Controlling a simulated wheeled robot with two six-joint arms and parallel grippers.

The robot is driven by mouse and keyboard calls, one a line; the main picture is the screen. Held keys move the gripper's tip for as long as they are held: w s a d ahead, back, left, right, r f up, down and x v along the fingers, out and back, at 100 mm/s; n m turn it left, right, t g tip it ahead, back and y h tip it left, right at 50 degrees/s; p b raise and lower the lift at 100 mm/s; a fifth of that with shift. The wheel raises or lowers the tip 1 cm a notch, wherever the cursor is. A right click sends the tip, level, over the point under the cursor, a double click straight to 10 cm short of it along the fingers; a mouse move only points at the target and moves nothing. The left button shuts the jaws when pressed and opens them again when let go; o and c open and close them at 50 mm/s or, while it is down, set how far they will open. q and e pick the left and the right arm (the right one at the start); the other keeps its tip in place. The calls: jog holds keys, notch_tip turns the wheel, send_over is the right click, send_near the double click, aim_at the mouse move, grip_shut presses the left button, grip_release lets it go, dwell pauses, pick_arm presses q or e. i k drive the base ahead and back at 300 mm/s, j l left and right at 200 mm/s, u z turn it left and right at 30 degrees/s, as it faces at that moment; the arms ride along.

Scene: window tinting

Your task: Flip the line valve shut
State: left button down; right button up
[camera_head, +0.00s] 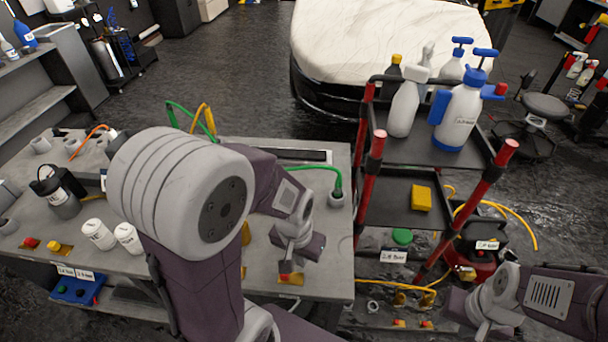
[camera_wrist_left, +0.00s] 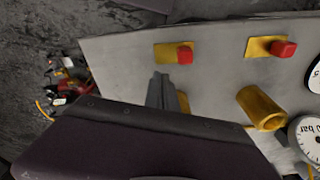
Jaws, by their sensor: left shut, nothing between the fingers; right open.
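In the left wrist view two yellow plates with red knobs sit on the grey bench top, one near the middle (camera_wrist_left: 178,54) and one to the right (camera_wrist_left: 272,48). I cannot tell which fitting is the line valve. My left gripper (camera_wrist_left: 166,92) is shut and empty, pointing down at the bench beside the middle plate. A yellow piece is partly hidden behind its fingers. In the head view my left gripper (camera_head: 285,269) is at the bench's front right, over a yellow plate (camera_head: 292,279). My right gripper (camera_head: 464,306) is open at the lower right, away from the bench.
A yellow pipe stub (camera_wrist_left: 262,108) and a pressure gauge (camera_wrist_left: 306,138) stand close to the left gripper. In the head view a red-posted cart (camera_head: 425,150) with spray bottles stands right of the bench. White jars (camera_head: 98,234) stand on the bench's left.

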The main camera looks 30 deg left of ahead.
aim_at(30, 242)
jog(key=k+j+z, duration=0.25)
jog(key=z, duration=0.15)
jog(key=k+u, duration=0.1)
jog(key=u, duration=0.35)
jog(key=j+u, duration=0.1)
jog(key=u, duration=0.3)
jog(key=k+j+u, duration=0.1)
jog(key=u, duration=0.35)
jog(key=j+u, duration=0.1)
jog(key=u, duration=0.3)
jog(key=k+j+u, duration=0.1)
jog(key=u, duration=0.35)
jog(key=j+u, duration=0.15)
jog(key=u, duration=0.3)
